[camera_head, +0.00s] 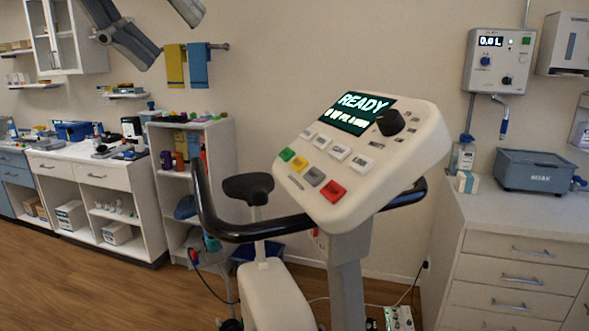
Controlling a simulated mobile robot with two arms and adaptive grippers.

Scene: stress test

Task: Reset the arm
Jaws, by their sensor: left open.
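My left gripper (174,38) shows at the top left edge of the head view. Its two dark grey fingers are spread apart with nothing between them, and the rest of it is cut off by the frame. It is raised in front of the wall, above the level of the exercise bike's console (368,158). The console has a screen reading READY, a black knob and several coloured buttons. My right gripper is not in view.
The exercise bike, with black handlebars (262,232) and a saddle (248,187), fills the middle. A white counter (95,180) and shelf unit (222,160) stand left. A drawer cabinet (515,268) with a blue-grey SOAK tub (541,170) stands right. Floor at lower left is clear.

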